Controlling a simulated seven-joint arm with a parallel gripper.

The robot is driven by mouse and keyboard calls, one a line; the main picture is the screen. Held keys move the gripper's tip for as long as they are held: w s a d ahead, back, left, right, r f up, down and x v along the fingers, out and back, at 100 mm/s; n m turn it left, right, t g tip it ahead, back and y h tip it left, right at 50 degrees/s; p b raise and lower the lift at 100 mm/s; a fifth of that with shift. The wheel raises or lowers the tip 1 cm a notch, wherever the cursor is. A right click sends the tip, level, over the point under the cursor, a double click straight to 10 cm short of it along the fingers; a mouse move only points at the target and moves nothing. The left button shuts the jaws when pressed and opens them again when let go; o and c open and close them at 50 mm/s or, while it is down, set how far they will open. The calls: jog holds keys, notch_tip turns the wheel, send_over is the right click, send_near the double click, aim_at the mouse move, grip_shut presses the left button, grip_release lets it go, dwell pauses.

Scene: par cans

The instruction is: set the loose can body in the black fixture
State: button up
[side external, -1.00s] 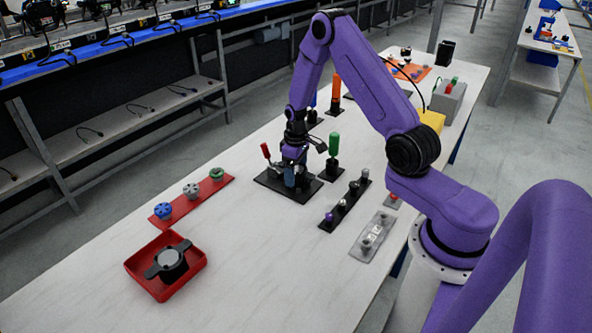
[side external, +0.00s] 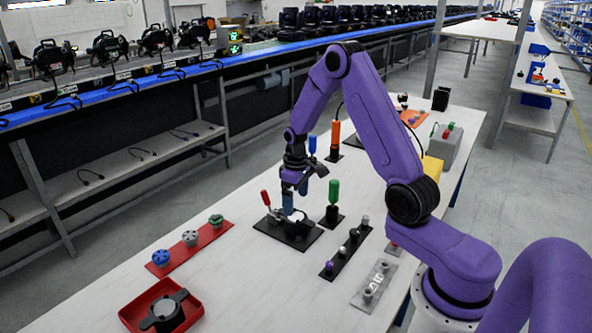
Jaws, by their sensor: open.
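The black fixture (side external: 288,236) is a flat dark plate on the white table, with a red-handled clamp (side external: 265,198) standing on its left side. My gripper (side external: 294,200) is open and points down over the fixture, a little above its plate. Dark and pale parts sit on the plate under my gripper, too small and partly covered to tell whether a can body is among them. A dark round part with two lugs (side external: 166,308) lies in the red tray (side external: 192,321) at the front left. I cannot tell whether that is the can body.
A red strip (side external: 207,243) with blue, grey and green knobs lies left of the fixture. A green-handled tool (side external: 334,191) stands close on the right, a black strip (side external: 345,254) with small parts nearer the front. Bare table lies between the tray and the black strip.

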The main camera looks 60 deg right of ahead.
notch_tip(320, 180, up, 10)
dwell(0.4)
jog(key=s+a+r+n, duration=0.2)
jog(key=s+a, duration=0.3)
jog(key=a, duration=0.3)
jog(key=s+a+r+n, duration=0.25)
jog(key=s+a, duration=0.25)
jog(key=a, duration=0.4)
jog(key=s+a+n, duration=0.3)
jog(key=s+n, duration=0.3)
jog(key=s, duration=1.4)
jog(key=shift+s+a+r, duration=0.15)
jog(key=shift+s+r, duration=0.15)
jog(key=shift+s, duration=0.05)
